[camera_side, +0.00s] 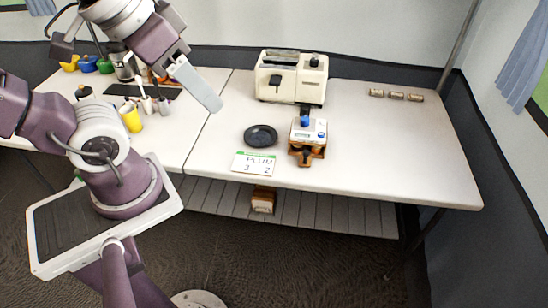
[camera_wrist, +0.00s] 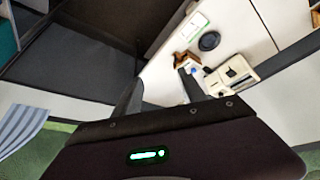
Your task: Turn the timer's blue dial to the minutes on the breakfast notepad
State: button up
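The timer (camera_side: 310,134) is a small white box with a display, in an orange-brown stand on the white table. Its blue dial (camera_side: 305,121) is on the top, toward the back; which way it points is too small to tell. The notepad (camera_side: 254,163) lies left of the timer, white with a green top edge. Its writing looks like "PLUM" over "3" and "2", not surely legible. My gripper (camera_side: 213,101) is raised left of the timer, well apart from it and touching nothing. In the wrist view my gripper (camera_wrist: 160,78) shows two dark fingers apart and empty.
A yellow cup (camera_side: 131,117) and utensils stand at left.

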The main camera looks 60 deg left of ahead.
jog(key=w+r+n+g+h, duration=0.15)
jog(key=w+n, duration=0.25)
jog(key=w, duration=0.5)
jog(key=n+g+y, duration=0.2)
jog(key=n+g, duration=0.2)
jog(key=n, duration=0.9)
send_over(305, 118)
jog(key=s+d, duration=0.1)
notch_tip(305, 118, down, 21)
jog(key=f, duration=0.7)
jog(key=w+a+f, duration=0.1)
jog(key=f, duration=0.2)
jog(key=shift+f, duration=0.35)
grip_shut()
